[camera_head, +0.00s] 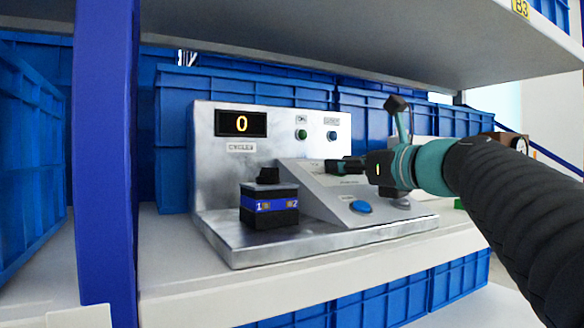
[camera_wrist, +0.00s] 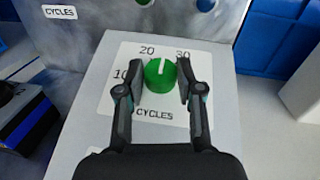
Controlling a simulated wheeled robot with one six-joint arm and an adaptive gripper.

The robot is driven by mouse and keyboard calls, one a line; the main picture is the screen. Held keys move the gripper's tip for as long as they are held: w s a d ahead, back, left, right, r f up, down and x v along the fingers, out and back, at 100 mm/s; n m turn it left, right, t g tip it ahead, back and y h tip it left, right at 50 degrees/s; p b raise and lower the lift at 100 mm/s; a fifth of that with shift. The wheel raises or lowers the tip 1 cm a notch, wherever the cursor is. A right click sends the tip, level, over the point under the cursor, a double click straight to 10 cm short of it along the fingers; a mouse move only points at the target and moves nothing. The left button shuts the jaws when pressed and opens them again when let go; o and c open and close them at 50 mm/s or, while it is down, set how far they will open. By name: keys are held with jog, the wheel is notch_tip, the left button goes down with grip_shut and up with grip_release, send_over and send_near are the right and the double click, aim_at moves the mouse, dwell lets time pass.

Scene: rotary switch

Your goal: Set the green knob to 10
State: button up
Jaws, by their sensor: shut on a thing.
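The green knob (camera_wrist: 160,77) sits on a pale sloped panel (camera_wrist: 88,117), above a CYCLES label. Its white pointer line points nearly straight up, between the printed 20 and 30. The 10 mark (camera_wrist: 121,73) is at the knob's left, partly beside the left finger. My gripper (camera_wrist: 161,72) has one finger on each side of the knob and is shut on it. The CYCLES display (camera_head: 241,124) reads 0.
A black box with a blue band (camera_head: 270,205) stands left of the sloped panel. A blue button (camera_head: 361,207) is on the panel's lower part. Green (camera_head: 301,134) and blue (camera_head: 332,135) round parts are on the upright plate. A shelf (camera_head: 330,45) hangs above, with a blue post (camera_head: 106,150) at left.

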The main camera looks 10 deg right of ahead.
jog(key=n+g+y, duration=0.1)
jog(key=n+g+y+p, duration=0.1)
jog(key=n+y, duration=0.1)
jog(key=shift+w+d+n+g, duration=0.25)
jog(key=shift+d+n+g, duration=0.05)
jog(key=shift+g, duration=0.1)
jog(key=n+g+y+p, duration=0.1)
jog(key=n+g+y, duration=0.1)
jog(key=n+g, duration=0.1)
jog(key=shift+w+d+n, duration=0.1)
jog(key=shift+w+n, duration=0.05)
jog(key=shift+n, duration=0.15)
jog(key=n+g, duration=0.2)
jog(key=n+g+y, duration=0.1)
jog(key=n+g, duration=0.1)
jog(key=shift+w+d+y, duration=0.1)
jog(key=shift+w+y, duration=0.1)
jog(key=shift+y, duration=0.1)
jog(key=shift+w+n+g, duration=0.15)
jog(key=shift+n+g, duration=1.45)
jog(key=shift+g, duration=0.5)
jog(key=shift+r+n+g, duration=0.1)
jog(key=shift+n+g, duration=0.2)
jog(key=o, duration=1.2)
jog(key=shift+c, duration=0.2)
